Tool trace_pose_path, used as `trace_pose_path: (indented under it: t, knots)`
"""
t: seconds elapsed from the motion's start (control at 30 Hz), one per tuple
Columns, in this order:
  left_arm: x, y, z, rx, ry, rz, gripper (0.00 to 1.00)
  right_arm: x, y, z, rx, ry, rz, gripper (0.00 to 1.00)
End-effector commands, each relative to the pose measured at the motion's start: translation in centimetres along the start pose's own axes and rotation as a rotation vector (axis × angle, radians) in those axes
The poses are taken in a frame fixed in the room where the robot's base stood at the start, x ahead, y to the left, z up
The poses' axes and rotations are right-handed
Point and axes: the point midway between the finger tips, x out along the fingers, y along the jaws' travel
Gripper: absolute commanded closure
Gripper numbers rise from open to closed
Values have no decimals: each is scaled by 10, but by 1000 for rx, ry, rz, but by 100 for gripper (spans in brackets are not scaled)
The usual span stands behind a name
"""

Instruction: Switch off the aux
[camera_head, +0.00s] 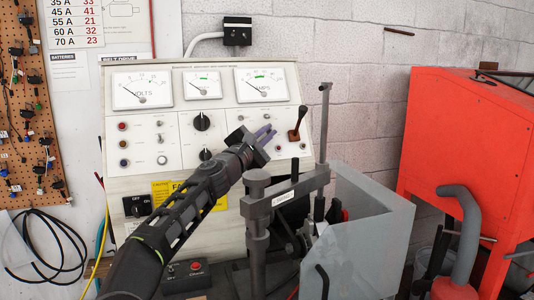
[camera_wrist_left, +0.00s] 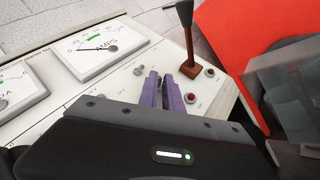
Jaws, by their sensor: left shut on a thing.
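The tester's control panel (camera_head: 170,113) is off-white, with dials, knobs and small switches. My left gripper (camera_head: 265,131) reaches across to the panel's right part, below the amps meter. In the left wrist view its purple fingers (camera_wrist_left: 161,78) are close together at the panel face. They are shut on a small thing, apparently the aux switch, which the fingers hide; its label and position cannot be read. A small metal toggle (camera_wrist_left: 139,70) stands just left of the fingers. My right gripper is not in view.
A brown lever with a dark knob (camera_head: 297,123) stands close to the right of my fingers. Below it are red and pale buttons. A grey clamp post (camera_head: 257,200) and a grey guard (camera_head: 370,225) stand in front. A red cabinet (camera_head: 470,130) is at right.

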Motion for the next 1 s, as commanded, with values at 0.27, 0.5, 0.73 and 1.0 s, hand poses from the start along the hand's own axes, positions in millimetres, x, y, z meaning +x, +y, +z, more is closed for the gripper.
trace_pose_path:
  t: [0.27, 0.5, 0.73, 1.0]
  knots:
    - [-2, -8, -6, 125, -95, 76, 100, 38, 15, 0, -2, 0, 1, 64]
    - [-2, -8, -6, 185, -138, 110, 100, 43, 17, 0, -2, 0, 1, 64]
    - [-2, -8, -6, 217, -162, 128, 100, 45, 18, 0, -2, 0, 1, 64]
    - [-2, -8, -5, 227, -170, 134, 100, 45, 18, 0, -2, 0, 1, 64]
